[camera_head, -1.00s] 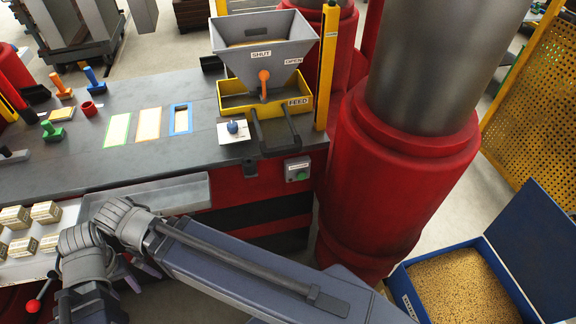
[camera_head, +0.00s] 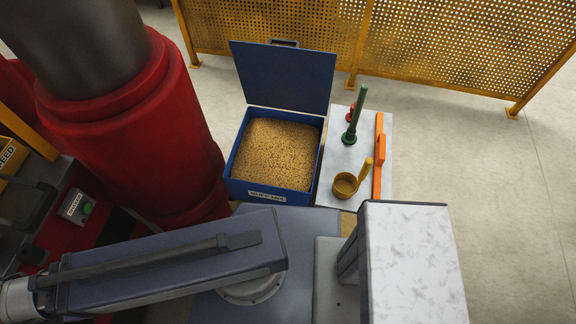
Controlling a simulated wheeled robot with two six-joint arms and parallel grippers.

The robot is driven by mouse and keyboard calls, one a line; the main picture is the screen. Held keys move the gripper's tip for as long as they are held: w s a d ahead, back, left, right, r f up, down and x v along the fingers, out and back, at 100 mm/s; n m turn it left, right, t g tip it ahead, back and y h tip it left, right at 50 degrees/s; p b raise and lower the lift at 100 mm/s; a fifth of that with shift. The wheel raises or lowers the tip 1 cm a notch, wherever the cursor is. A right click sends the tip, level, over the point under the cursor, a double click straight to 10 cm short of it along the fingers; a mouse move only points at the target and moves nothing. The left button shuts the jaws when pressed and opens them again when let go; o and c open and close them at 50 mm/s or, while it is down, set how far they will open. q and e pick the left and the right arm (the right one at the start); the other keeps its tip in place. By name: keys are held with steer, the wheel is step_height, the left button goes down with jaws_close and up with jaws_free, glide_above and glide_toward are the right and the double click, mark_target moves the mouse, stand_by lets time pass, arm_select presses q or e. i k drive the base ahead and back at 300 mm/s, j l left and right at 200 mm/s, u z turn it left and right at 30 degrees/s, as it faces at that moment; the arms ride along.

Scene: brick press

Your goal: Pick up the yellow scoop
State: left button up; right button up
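The yellow scoop (camera_head: 346,186) stands on a pale board right of the blue bin. It is a round cup with a yellow handle (camera_head: 365,170) rising at its right side. Nothing is touching it that I can see. One of my arms lies across the lower left of the view, but neither gripper shows in the frame, so I cannot see what they hold.
The blue bin (camera_head: 262,197) has its lid up and holds tan grains (camera_head: 272,153). A red column (camera_head: 150,130) stands left; yellow mesh fencing (camera_head: 440,45) stands behind.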

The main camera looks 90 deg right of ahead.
mark_target(344, 185)
steer(key=z, duration=2)
steer(key=k+z, duration=0.2)
steer(key=z, duration=0.55)
steer(key=k+l, duration=0.1)
steer(key=k, duration=0.35)
